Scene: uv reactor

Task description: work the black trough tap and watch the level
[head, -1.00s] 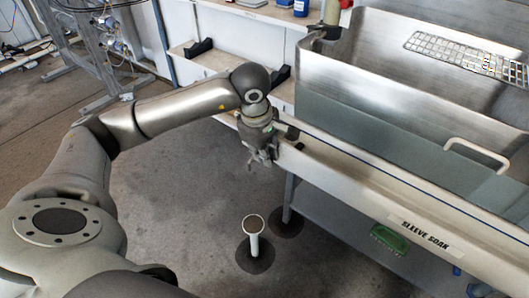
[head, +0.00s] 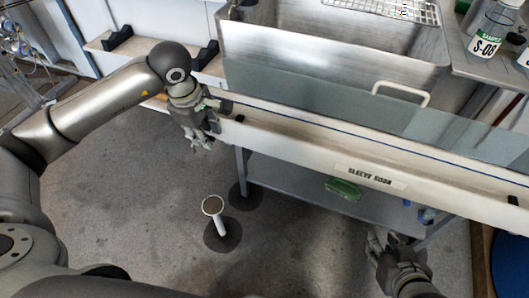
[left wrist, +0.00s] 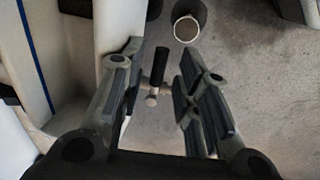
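The long white trough labelled SLEEVE SOAK (head: 300,146) runs across the head view, with a clear panel (head: 330,98) behind its rim. The level in it cannot be read from here. The black tap handle (left wrist: 160,65) shows in the left wrist view, with a small metal knob (left wrist: 151,100) below it. My left gripper (head: 201,146) is at the trough's left end; its open fingers also show in the left wrist view (left wrist: 157,92), either side of the tap. I cannot tell whether they touch it. My right gripper (head: 385,238) is low at right, near the trough's front; its fingers are unclear.
A white open-topped drain pipe (head: 213,207) stands on the floor below the left gripper. A green object (head: 343,190) lies on the shelf under the trough. A steel basin (head: 330,42) stands behind, with an S-08 bottle (head: 488,40) at right. Floor at left is clear.

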